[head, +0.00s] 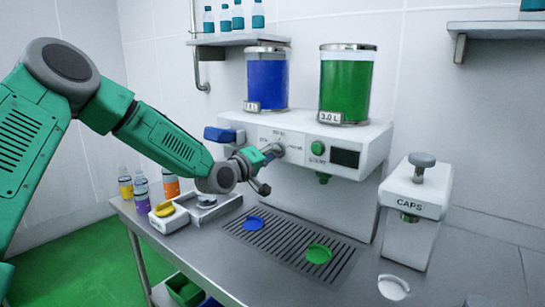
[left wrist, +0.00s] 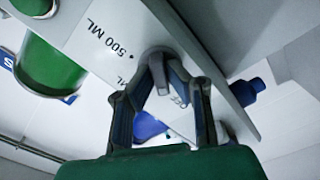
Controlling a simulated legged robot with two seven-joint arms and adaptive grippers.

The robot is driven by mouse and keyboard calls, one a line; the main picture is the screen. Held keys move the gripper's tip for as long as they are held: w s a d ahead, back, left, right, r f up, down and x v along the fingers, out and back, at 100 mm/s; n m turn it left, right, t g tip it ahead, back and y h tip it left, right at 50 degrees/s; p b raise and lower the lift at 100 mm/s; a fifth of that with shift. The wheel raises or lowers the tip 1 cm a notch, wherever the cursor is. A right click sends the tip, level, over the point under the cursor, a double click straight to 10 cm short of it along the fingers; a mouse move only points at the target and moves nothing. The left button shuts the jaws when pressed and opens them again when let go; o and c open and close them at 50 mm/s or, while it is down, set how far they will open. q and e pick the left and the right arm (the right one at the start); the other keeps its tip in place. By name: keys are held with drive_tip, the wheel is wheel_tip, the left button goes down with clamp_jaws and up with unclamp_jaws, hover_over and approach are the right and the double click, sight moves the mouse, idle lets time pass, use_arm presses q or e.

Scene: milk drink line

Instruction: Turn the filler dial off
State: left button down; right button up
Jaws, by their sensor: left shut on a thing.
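The filler (head: 240,122) is a white machine on the steel counter, with a printed front panel. Its grey dial (head: 279,150) sits on that panel, partly covered by my left gripper (head: 272,153). In the left wrist view the dial (left wrist: 157,53) is a round grey knob between the fingertips. My left gripper (left wrist: 160,72) is shut on it. A "500 ML" mark shows beside the dial. My right gripper is not in view.
A blue tank (head: 267,82) and a green tank (head: 346,88) stand on the filler. A green button (head: 318,148) and dark screen (head: 345,157) are right of the dial. The CAPS dispenser (head: 412,215) stands at right. Small bottles (head: 141,190) stand at left. The drip grate (head: 266,252) lies below.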

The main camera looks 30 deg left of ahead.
use_arm(q)
drive_tip(key=shift+s+f, duration=0.15)
drive_tip(key=shift+f, duration=0.35)
drive_tip(key=c, duration=1.6)
unclamp_jaws()
drive_tip(key=shift+w+r, duration=0.2)
drive_tip(key=shift+r, duration=0.1)
drive_tip(key=s, duration=0.8)
drive_tip(key=s+a, duration=0.1)
drive_tip(key=s, duration=0.3)
